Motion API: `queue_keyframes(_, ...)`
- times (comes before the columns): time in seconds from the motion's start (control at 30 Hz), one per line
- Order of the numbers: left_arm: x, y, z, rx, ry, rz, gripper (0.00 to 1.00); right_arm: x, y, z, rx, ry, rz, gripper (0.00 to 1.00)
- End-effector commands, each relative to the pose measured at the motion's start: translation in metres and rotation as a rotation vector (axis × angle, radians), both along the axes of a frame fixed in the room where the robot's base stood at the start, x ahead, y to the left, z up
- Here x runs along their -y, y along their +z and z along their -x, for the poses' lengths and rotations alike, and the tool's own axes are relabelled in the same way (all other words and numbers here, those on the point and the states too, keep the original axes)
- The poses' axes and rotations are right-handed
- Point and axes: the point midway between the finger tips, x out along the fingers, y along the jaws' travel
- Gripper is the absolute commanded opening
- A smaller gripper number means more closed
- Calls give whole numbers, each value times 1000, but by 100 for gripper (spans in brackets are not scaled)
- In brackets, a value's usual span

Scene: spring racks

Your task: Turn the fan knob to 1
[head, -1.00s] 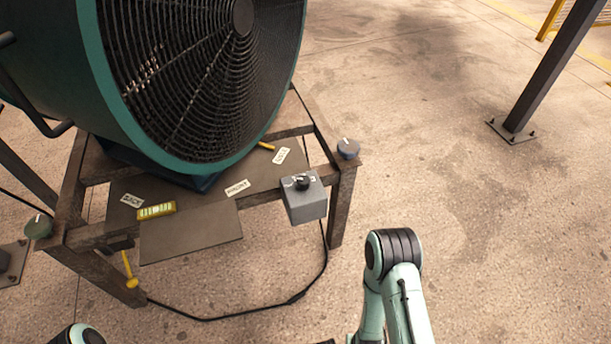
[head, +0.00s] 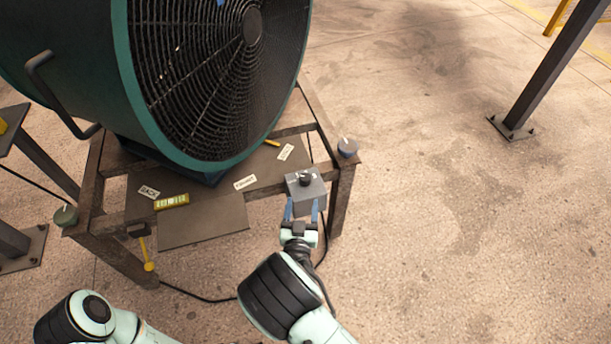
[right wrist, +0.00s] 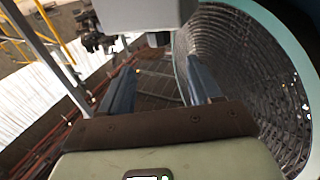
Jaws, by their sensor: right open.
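The fan knob (head: 305,179) is a small black knob on top of a grey control box (head: 308,196) at the table's front right corner. Its pointer and dial marks are too small to read. My right gripper (head: 301,208) is open and empty, its two blue fingers pointing up at the box's near side, below the knob. I cannot tell whether they touch the box. The right wrist view shows both fingers (right wrist: 161,85) apart, with a grey box (right wrist: 145,12) above and beyond them. My left gripper is out of view.
The large green fan (head: 122,60) stands on a rusty metal table (head: 340,195). A yellow level (head: 172,201), labels and a hanging hammer (head: 148,262) are left of the box.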

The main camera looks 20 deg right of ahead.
Motion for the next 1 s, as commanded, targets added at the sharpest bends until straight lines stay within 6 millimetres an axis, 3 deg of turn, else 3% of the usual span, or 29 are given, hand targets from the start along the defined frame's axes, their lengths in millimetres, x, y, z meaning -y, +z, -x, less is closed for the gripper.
queue_keyframes(0.3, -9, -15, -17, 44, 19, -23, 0, 24, -2, -64, 0, -1, -1, 63)
queue_keyframes(0.5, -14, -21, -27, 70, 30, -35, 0, 34, -2, -91, -3, 0, -1, 63)
queue_keyframes(0.93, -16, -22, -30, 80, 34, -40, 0, 38, -1, -102, -4, 1, 0, 63)
queue_keyframes(0.97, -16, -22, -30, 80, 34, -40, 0, 38, -1, -102, -4, 1, 0, 60)
queue_keyframes(1.0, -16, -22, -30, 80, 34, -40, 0, 38, -1, -101, -4, 1, 0, 47)
